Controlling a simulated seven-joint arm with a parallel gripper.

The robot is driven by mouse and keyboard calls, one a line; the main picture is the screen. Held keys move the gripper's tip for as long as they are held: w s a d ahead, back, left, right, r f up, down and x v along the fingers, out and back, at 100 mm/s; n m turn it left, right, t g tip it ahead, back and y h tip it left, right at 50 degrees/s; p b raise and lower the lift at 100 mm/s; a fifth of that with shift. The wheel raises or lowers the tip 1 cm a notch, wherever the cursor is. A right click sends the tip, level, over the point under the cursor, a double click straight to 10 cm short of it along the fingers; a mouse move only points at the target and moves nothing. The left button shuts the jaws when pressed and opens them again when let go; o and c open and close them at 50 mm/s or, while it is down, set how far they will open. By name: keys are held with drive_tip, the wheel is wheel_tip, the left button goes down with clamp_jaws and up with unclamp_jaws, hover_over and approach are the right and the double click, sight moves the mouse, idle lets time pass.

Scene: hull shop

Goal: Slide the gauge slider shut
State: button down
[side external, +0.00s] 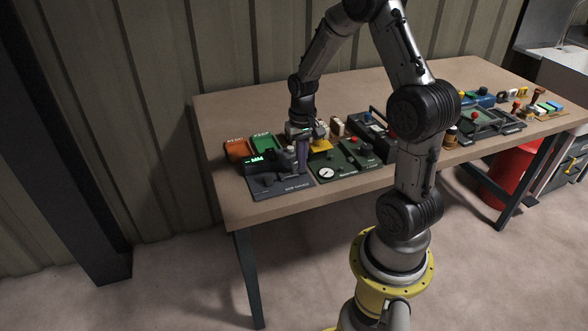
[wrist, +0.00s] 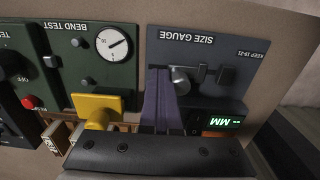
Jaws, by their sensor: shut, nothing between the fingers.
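The size gauge (wrist: 240,55) is a dark grey panel with a lit green display (wrist: 224,121) in the wrist view. It also shows in the side external view (side external: 290,190) at the left end of the bench. A grey metal knob (wrist: 181,82), seemingly the slider, and darker blocks (wrist: 226,75) stand on it. My gripper (wrist: 158,75), with purple fingers, is shut and empty. In the wrist view its fingertips are over the gauge's left part, just left of the knob; I cannot tell whether they touch it. The side external view shows my gripper (side external: 303,168) low over the gauge.
The bend test panel (wrist: 100,62) with a dial and a yellow block (wrist: 98,106) stands close beside the gauge. Orange (side external: 237,148) and green (side external: 262,142) trays sit behind the gauge. More panels and small parts crowd the bench to the right. The bench's front strip (side external: 250,215) is clear.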

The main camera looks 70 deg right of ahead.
drive_tip(key=shift+w+a, duration=0.8)
drive_tip(key=shift+s+d, duration=0.1)
idle(0.6)
drive_tip(key=shift+s+d, duration=0.35)
drive_tip(key=shift+r, duration=3)
